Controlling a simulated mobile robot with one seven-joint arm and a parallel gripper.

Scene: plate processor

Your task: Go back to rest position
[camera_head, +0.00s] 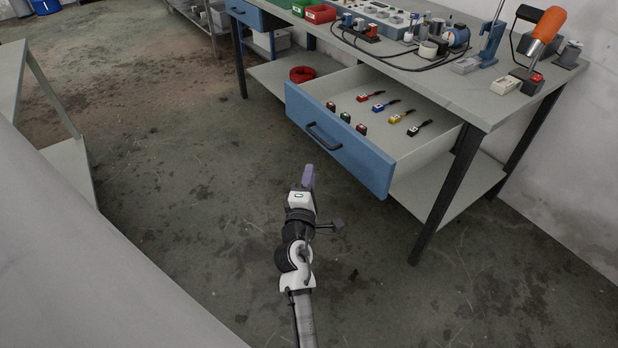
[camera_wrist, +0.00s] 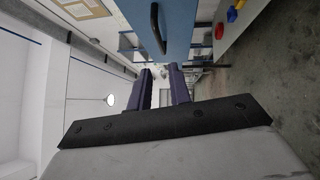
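In the wrist view, which is turned sideways, a blue front (camera_wrist: 187,25) with a black handle (camera_wrist: 157,28) lies beyond the fingers.
Several small coloured pieces lie in the drawer (camera_head: 345,86). The bench top (camera_head: 478,98) carries tools, cables and red and green bins (camera_head: 320,13). A grey surface (camera_head: 60,250) fills the left. The floor (camera_head: 190,150) between is clear.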

